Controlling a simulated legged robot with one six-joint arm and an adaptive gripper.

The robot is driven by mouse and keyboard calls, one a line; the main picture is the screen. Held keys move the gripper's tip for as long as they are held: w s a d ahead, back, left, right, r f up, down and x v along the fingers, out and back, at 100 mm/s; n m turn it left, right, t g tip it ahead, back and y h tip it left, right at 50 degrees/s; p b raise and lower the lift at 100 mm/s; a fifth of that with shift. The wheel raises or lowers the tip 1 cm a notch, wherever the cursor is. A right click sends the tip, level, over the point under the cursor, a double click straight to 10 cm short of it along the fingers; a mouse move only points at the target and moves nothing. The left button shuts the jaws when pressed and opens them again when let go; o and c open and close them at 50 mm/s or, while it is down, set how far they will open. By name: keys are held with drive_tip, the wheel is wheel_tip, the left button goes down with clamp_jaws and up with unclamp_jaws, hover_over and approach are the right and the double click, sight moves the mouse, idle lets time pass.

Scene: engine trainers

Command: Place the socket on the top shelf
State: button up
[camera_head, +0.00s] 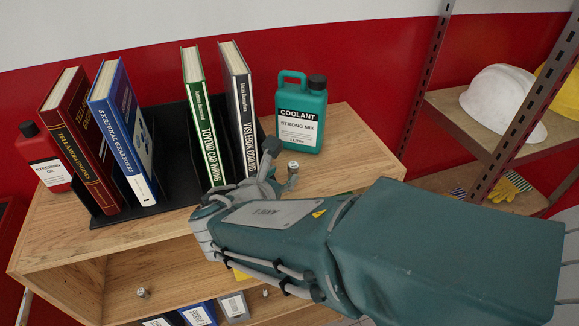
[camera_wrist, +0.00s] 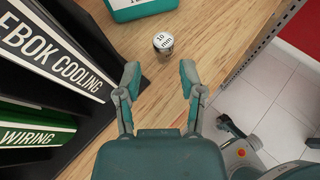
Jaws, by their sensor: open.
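A small metal socket (camera_head: 293,166) stands upright on the wooden top shelf (camera_head: 345,135), in front of the coolant jug. In the wrist view the socket (camera_wrist: 163,43) shows a white top marked "10 mm". My gripper (camera_head: 281,165) is low over the top shelf, to the right of the books. In the wrist view my gripper (camera_wrist: 159,72) is open and empty, with the socket just beyond its fingertips and roughly centred between them. The socket appears clear of both fingers. Another small socket (camera_head: 142,293) stands on the lower shelf.
A black book rack (camera_head: 170,190) with several books fills the left of the top shelf. A teal coolant jug (camera_head: 302,115) stands behind the socket, and a red oil bottle (camera_head: 45,160) is at far left. A metal rack (camera_head: 450,120) holds a white helmet (camera_head: 500,100).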

sight(292, 169)
drive_tip(key=x, duration=0.4)
drive_tip(key=shift+w+d, duration=0.15)
drive_tip(key=shift+d, duration=0.2)
drive_tip(key=shift+w+d+f, duration=0.1)
drive_tip(key=shift+w+f, duration=0.1)
drive_tip(key=shift+w, duration=0.3)
clamp_jaws()
